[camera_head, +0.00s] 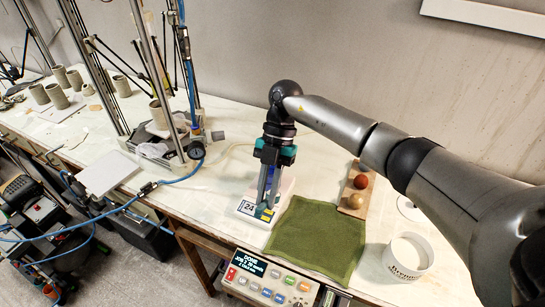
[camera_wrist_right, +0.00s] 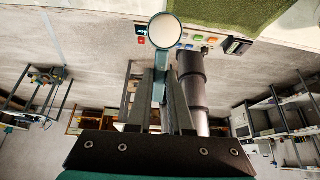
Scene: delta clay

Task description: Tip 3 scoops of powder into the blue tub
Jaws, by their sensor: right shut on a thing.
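In the right wrist view the gripper (camera_wrist_right: 162,88) is shut on the teal handle of a scoop (camera_wrist_right: 160,84). The scoop's round cup (camera_wrist_right: 165,30) shows a pale grey-white face inside a dark rim; I cannot tell whether that is powder. A white round tub with dark lettering (camera_head: 408,257) stands at the right, apart from the gripper. I cannot make out a blue tub; the gripper hides part of the block. My left gripper is not in view.
A green cloth (camera_head: 315,238) lies mid-table. A control panel reading DONE (camera_head: 268,278) sits at the front edge. Metal posts and several clay cups stand left.

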